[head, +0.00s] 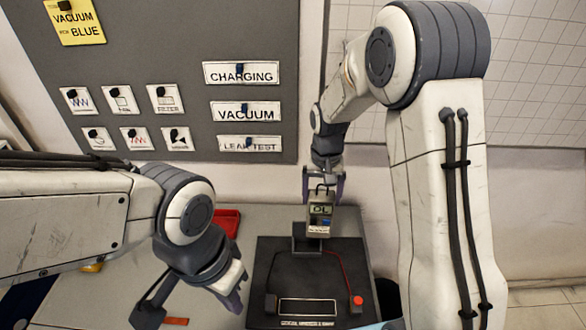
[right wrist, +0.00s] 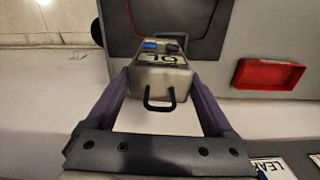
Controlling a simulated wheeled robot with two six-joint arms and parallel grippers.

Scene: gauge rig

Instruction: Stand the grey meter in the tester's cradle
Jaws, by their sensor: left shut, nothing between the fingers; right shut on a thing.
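The grey meter (head: 320,212) is upright in my right gripper (head: 324,190), its screen reading "OL" and facing the head camera. In the right wrist view the meter (right wrist: 160,80) is between the two purple fingers of the right gripper (right wrist: 162,88), with its black loop handle towards the wrist. The tester (head: 268,268) is a black board on the table. Its cradle (head: 299,243) is at the board's back, directly at the meter's lower end; I cannot tell whether the meter rests in it. My left gripper (head: 236,294) is shut and empty, left of the tester.
A red tray (head: 228,222) lies behind and left of the tester; it also shows in the right wrist view (right wrist: 268,74). The tester carries a red button (head: 357,300) and a framed plate (head: 307,307) at its front. A grey sign board (head: 190,70) hangs on the wall behind.

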